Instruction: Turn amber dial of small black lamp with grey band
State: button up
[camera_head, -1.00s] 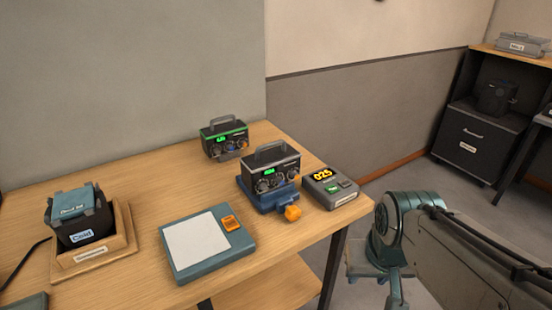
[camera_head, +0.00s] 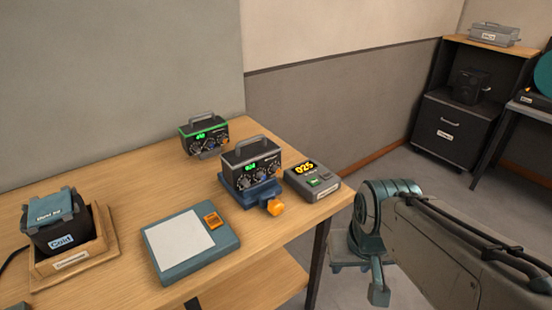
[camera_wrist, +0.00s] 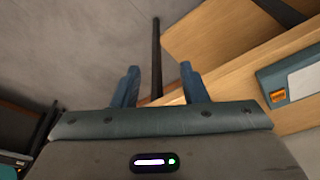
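The small black lamp with a grey band (camera_head: 250,160) stands upright in a blue clamp base (camera_head: 240,196) near the table's right end in the head view. Its front has a green display and a row of small dials; an amber one (camera_head: 274,177) seems to be at the right, but it is very small. My gripper (camera_wrist: 159,70) is open and empty in the wrist view, beside and apart from the table. The lamp is not in the wrist view.
A black box with a green band (camera_head: 203,135) stands behind the lamp. A grey meter (camera_head: 318,195) reading 025 sits to its right, and an orange knob (camera_head: 275,207) sticks out in front. A blue-framed pad (camera_head: 160,272) and a wooden tray (camera_head: 104,245) are to the left.

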dwell(0.3)
jog(key=n+t+y+p, duration=0.3)
jog(key=n+t+y, duration=0.4)
jog(key=t+y, duration=0.1)
send_near(279, 170)
jog(key=x, duration=0.8)
jog(key=shift+w+a+f, duration=0.1)
jog(key=shift+a, duration=0.1)
